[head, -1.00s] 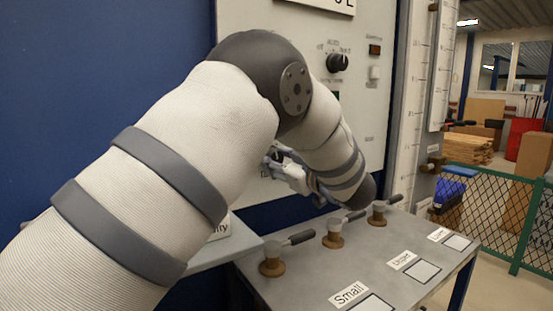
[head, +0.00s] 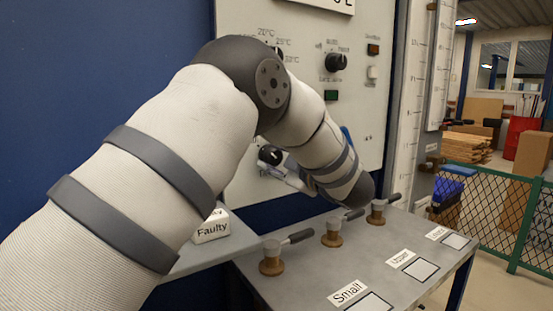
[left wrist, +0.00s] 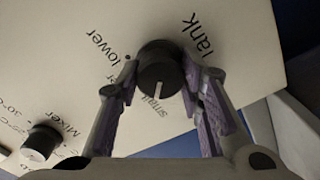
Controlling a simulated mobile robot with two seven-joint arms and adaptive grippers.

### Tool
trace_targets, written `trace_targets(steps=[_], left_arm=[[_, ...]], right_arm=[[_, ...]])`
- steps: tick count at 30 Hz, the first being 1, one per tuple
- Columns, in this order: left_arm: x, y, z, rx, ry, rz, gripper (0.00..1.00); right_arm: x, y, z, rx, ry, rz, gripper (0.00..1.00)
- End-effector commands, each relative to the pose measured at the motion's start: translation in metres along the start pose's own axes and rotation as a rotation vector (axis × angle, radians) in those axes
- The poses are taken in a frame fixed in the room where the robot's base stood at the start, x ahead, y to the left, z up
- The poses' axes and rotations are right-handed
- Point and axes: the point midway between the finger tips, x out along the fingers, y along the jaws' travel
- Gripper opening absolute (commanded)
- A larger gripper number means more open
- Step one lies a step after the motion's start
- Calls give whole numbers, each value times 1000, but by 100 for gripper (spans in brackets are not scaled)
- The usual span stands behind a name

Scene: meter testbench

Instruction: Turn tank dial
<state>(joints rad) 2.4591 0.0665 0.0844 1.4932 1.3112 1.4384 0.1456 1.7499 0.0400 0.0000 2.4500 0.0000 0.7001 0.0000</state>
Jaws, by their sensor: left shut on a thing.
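The tank dial (left wrist: 158,62) is a round black knob with a white pointer line on a pale panel, under the word "Tank" in the left wrist view. My left gripper (left wrist: 158,78) has its two purple-padded fingers on either side of the dial, shut on it. The pointer faces down in that view, beside the word "small"; the word "lower" is at left. In the head view, my left gripper (head: 277,170) is partly hidden behind my own arm, at the low part of the panel, with a black knob (head: 270,155) beside it. My right gripper is not in view.
The mixer dial (left wrist: 41,142) is at the lower left in the left wrist view. Another black knob (head: 336,62) is higher on the panel. A grey bench (head: 310,262) with several valve handles stands below my forearm. A "Faulty" block (head: 212,228) sits on a side shelf.

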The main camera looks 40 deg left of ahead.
Motion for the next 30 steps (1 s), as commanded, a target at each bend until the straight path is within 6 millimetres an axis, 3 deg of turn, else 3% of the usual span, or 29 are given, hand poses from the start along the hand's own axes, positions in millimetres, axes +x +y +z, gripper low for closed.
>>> trace_targets(steps=[13,14,16,25,30], left_arm=[[0,-1,1,-10,-2,-1,6],[0,-1,1,-10,-2,-1,41],[0,-1,1,-9,-2,-1,54],[-2,0,0,-9,-1,0,54],[-34,1,1,-8,-3,3,54]], right_arm=[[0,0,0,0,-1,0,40],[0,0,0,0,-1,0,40],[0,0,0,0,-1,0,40],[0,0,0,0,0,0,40],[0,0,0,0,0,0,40]])
